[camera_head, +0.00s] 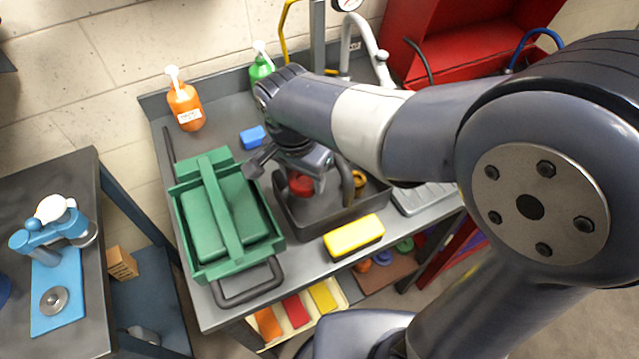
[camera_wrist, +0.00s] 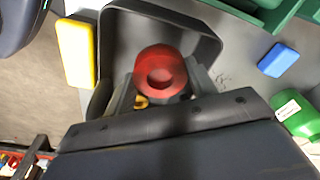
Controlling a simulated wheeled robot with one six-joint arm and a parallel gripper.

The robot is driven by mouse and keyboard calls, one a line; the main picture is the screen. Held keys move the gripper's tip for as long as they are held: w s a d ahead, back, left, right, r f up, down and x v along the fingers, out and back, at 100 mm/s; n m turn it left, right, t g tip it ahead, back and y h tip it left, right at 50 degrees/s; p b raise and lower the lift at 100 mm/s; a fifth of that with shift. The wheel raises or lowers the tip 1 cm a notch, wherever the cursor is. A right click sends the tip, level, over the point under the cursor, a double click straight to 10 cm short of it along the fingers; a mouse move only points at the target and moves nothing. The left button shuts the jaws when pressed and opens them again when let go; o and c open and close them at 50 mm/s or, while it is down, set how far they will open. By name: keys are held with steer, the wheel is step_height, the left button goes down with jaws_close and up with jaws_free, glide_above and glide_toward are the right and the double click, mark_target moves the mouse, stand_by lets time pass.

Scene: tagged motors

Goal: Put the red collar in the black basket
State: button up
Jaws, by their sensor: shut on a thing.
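The red collar (camera_wrist: 160,72) is a round ring held between the fingers of my gripper (camera_wrist: 160,92) in the wrist view. In the head view the red collar (camera_head: 300,184) shows under my gripper (camera_head: 303,178), above the black basket. The black basket (camera_head: 297,228) is an open dark tray on the grey workbench, and it also shows behind the collar in the wrist view (camera_wrist: 118,45). Whether the collar touches the basket floor is hard to tell. A small yellow-orange thing (camera_head: 359,182) lies at the basket's right side, partly hidden by my gripper.
A green toolbox (camera_head: 187,228) stands left of the basket, and a yellow block (camera_head: 354,236) lies in front of it. A blue block (camera_head: 252,137), an orange bottle (camera_head: 186,108) and a green bottle (camera_head: 261,68) stand behind. A red box (camera_head: 455,50) is at the back right.

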mark_target(300, 183)
step_height(300, 183, down, 8)
steer(key=shift+f, duration=0.1)
stand_by(0.4)
steer(key=o, duration=1)
steer(key=shift+f, duration=0.1)
steer(key=shift+o, duration=0.2)
steer(key=r, duration=0.4)
steer(key=s+r, duration=0.1)
steer(key=r, duration=0.7)
steer(key=shift+s+a+r, duration=0.15)
steer(key=shift+s+a, duration=0.1)
steer(key=shift+a, duration=0.05)
